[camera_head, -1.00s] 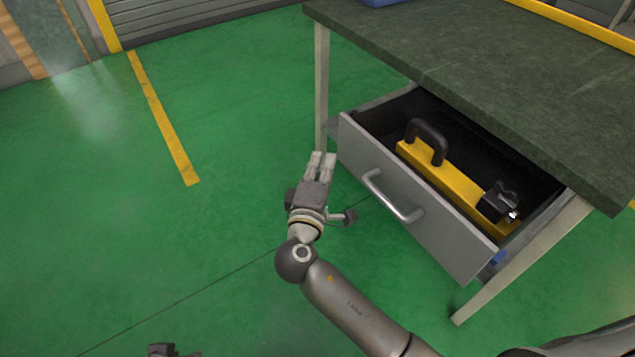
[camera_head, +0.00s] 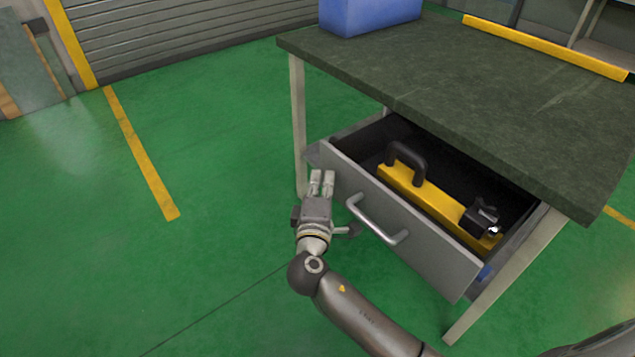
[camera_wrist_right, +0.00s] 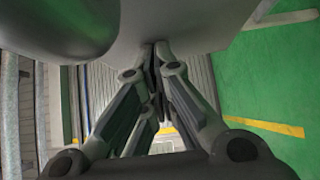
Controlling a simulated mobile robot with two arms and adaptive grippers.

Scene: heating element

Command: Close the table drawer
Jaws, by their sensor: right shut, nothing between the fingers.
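The table drawer (camera_head: 408,228) is pulled open under the dark-topped table (camera_head: 470,95). Its grey front has a bar handle (camera_head: 377,220). A yellow tool with a black handle (camera_head: 425,193) lies inside it. My right gripper (camera_head: 322,178) is shut and empty, by the left end of the drawer front, left of the handle. I cannot tell whether it touches the front. The right wrist view shows its fingers (camera_wrist_right: 155,105) close together, with a grey surface close above them. My left gripper is not in view.
A blue box (camera_head: 368,14) and a yellow strip (camera_head: 540,45) are on the tabletop. Table legs (camera_head: 299,125) stand at the drawer's left and right (camera_head: 505,275). The green floor (camera_head: 120,260) to the left is clear.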

